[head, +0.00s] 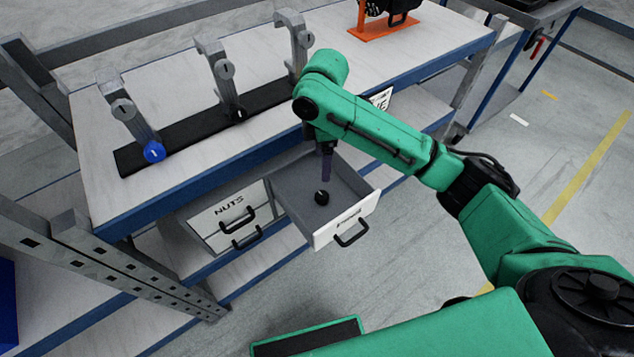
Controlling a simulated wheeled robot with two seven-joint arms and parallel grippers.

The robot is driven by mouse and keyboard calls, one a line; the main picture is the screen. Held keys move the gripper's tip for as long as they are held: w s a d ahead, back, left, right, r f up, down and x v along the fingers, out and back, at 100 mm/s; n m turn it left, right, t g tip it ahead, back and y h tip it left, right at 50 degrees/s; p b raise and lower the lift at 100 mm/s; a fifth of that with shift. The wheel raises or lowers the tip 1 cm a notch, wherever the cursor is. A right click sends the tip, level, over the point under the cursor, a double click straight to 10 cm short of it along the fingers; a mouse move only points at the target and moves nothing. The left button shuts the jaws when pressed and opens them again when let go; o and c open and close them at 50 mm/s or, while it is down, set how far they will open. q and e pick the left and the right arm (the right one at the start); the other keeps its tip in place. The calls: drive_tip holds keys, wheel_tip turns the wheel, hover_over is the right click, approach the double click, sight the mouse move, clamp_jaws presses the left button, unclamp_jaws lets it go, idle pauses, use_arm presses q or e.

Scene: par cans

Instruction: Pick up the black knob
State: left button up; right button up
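A small round black knob (321,198) lies inside the open drawer (349,222), on its grey floor near the front. My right arm reaches in from the right, and my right gripper (325,170) points down into the drawer, just above and behind the knob. A gap seems to show between its tip and the knob. The fingers are seen edge-on and look like one narrow dark shape, so I cannot tell whether they are apart. My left gripper is not in view.
A closed drawer labelled NUTS (231,215) is left of the open one. Above, the workbench (190,166) carries a black rail (187,139) with several grey hooked stands; the nearest has a blue knob (154,152). An orange stand (384,28) is at the back.

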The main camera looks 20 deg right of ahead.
hover_over(322, 195)
drive_tip(key=f, duration=0.6)
drive_tip(key=shift+s+d+f+b, duration=0.1)
drive_tip(key=shift+s+d+b, duration=0.1)
drive_tip(key=shift+b, duration=0.1)
drive_tip(key=f, duration=0.7)
drive_tip(key=shift+w+a+f, duration=0.1)
drive_tip(key=shift+w+a, duration=0.05)
drive_tip(key=shift+w, duration=0.1)
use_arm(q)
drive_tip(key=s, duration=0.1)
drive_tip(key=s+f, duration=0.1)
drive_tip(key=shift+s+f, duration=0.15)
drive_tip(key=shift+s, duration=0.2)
use_arm(e)
clamp_jaws()
